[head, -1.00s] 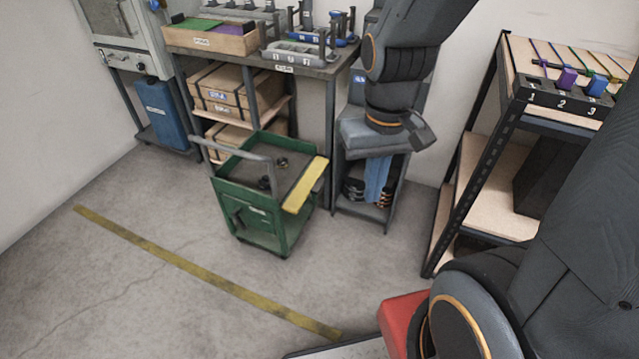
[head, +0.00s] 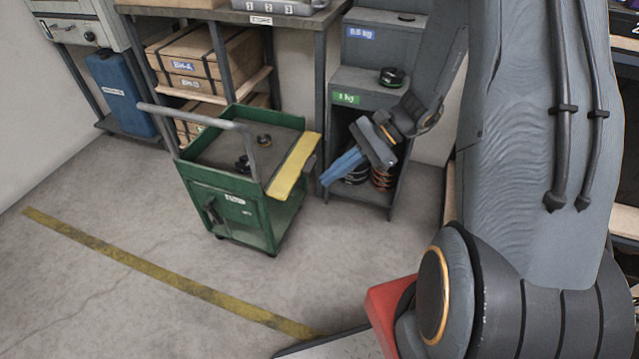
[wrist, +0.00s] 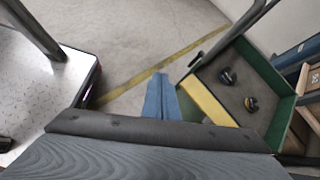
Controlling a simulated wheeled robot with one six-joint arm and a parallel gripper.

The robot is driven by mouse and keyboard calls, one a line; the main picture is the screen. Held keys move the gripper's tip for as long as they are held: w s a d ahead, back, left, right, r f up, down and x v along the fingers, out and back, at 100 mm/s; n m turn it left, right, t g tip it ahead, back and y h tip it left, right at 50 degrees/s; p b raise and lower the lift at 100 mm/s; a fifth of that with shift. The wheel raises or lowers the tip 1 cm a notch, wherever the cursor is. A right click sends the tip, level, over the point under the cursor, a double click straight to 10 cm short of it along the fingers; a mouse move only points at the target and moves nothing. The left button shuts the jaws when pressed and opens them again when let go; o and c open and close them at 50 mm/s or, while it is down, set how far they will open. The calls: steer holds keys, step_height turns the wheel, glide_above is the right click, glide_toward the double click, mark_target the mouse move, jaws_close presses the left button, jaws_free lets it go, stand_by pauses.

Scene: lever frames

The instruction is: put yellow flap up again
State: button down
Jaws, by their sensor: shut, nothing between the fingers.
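The yellow flap (head: 294,167) is a flat strip along the right edge of the green cart (head: 247,212). It lies out along the side that has no raised green wall; its exact tilt is hard to tell. The flap also shows in the wrist view (wrist: 206,103), just right of my blue fingers. My gripper (head: 338,172) is shut and empty, its fingers pointing down and left. It is just right of the flap in the head view, with a gap between them in the picture. In the wrist view, my gripper (wrist: 160,98) has its fingers together.
Small dark round weights (head: 264,141) lie in the cart's tray. The cart's grey handle (head: 190,116) rises at the left. A grey weight stand (head: 364,98) is close behind my gripper. A workbench (head: 262,18) is behind the cart. Open floor (head: 110,285) lies front left.

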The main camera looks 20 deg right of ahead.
steer(key=w+d+f+m+t+y+b, duration=0.2)
steer(key=w+d+f+m+t+b, duration=0.15)
steer(key=w+f, duration=0.4)
steer(key=m+t+b, duration=0.5)
steer(key=m+b, duration=0.1)
steer(key=b, duration=0.3)
glide_toward(301, 163)
steer(key=shift+h, duration=0.3)
steer(key=shift+w+a+f, duration=0.35)
steer(key=shift+f, duration=0.45)
steer(key=shift+w+a+f, duration=0.3)
steer(key=shift+a+f, duration=0.05)
steer(key=shift+f, duration=0.45)
steer(key=shift+w+a+f, duration=0.3)
steer(key=shift+w+f, duration=0.05)
steer(key=shift+f, duration=0.45)
steer(key=shift+p, duration=0.3)
